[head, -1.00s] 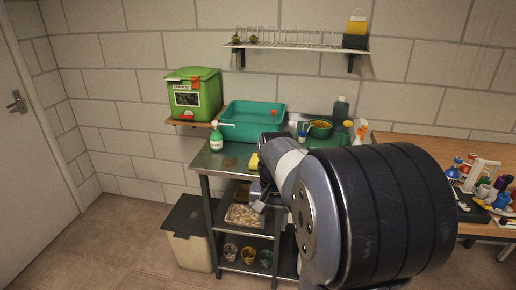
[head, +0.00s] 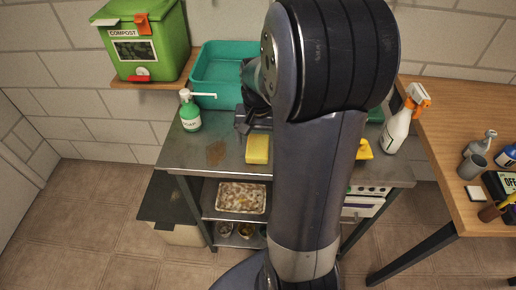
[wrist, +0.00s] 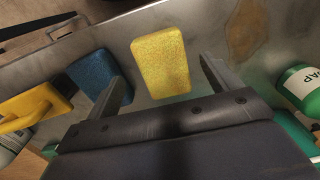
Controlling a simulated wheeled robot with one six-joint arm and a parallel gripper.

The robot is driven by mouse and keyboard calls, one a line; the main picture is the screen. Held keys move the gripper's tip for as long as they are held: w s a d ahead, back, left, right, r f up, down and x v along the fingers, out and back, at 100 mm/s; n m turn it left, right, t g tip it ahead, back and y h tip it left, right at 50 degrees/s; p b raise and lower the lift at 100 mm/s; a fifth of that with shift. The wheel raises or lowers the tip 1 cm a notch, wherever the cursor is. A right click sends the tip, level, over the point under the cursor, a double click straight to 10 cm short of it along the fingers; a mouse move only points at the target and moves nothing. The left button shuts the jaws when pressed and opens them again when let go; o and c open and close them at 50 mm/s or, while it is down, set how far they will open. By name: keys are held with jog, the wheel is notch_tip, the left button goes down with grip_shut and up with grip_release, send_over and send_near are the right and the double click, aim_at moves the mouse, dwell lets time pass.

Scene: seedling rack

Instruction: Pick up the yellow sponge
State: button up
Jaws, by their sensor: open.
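The yellow sponge (head: 257,149) lies flat on the metal counter (head: 185,157) near its front edge, just left of my arm in the head view. In the wrist view the sponge (wrist: 161,68) lies ahead of my gripper (wrist: 153,60), between the lines of the two fingers. My gripper is open with nothing held. In the head view it (head: 242,122) is partly hidden by my arm, behind the sponge. The sponge shows clear of both fingers; its exact height below them I cannot tell.
A blue sponge (wrist: 92,75) lies beside it, partly covered by my left finger. A yellow handled tool (wrist: 35,112) lies farther left. A green soap bottle (head: 191,115), a brown stain (head: 215,153) and a teal basin (head: 205,82) are left. A spray bottle (head: 398,128) stands right.

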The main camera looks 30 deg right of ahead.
aim_at(258, 147)
jog(key=shift+w+d+f, duration=0.1)
jog(key=shift+w+f, duration=0.1)
jog(key=shift+f, duration=0.45)
jog(key=shift+w+f, duration=0.15)
jog(key=shift+f, duration=0.7)
jog(key=shift+c, duration=0.4)
jog(key=c, duration=1.1)
notch_tip(258, 147, up, 10)
jog(key=shift+r, duration=0.1)
jog(key=o, duration=0.5)
jog(key=c, duration=0.3)
jog(key=shift+s, duration=0.1)
